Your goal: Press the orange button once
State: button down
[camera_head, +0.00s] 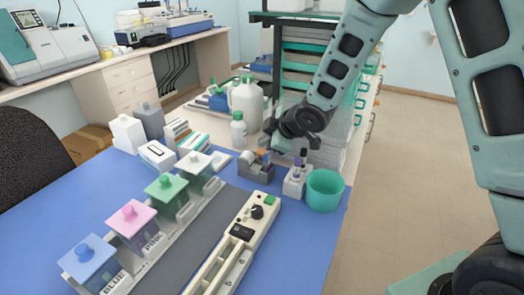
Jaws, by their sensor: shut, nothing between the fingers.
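A small orange patch (262,156) shows on top of a low dark grey block (256,174) near the back edge of the blue mat. It is too small to tell whether it is the orange button. My gripper (272,143) is just above and behind this block, shut and empty. Its fingertips are small and partly blurred, and I cannot tell whether they touch anything. A control panel (243,221) with a black knob (257,212) and a green button (270,200) lies in front; no orange button is clear on it.
A white rack (293,185) with dark-capped tubes and a teal cup (325,190) stand right of the block. A white bottle (239,130) and a large jug (246,102) stand behind. Blue, pink, green and white lidded jars line the left. Bare blue mat (300,240) lies front right.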

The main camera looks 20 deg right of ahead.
jog(key=shift+r+p, duration=2)
jog(key=shift+r, duration=0.5)
jog(key=s+a+r+m+g+h, duration=0.1)
jog(key=s+a+r+m+g, duration=0.1)
jog(key=s, duration=1)
jog(key=s+a+r+m+g+h, duration=0.1)
jog(key=s+a+m+g, duration=0.1)
jog(key=s, duration=1)
jog(key=s+a+r+m+g+h, duration=0.1)
jog(key=s+a+r+m+g, duration=0.1)
jog(key=s, duration=1)
jog(key=shift+a+r+m+g+h, duration=0.35)
jog(key=shift+a+m+g, duration=0.1)
jog(key=shift+g, duration=0.65)
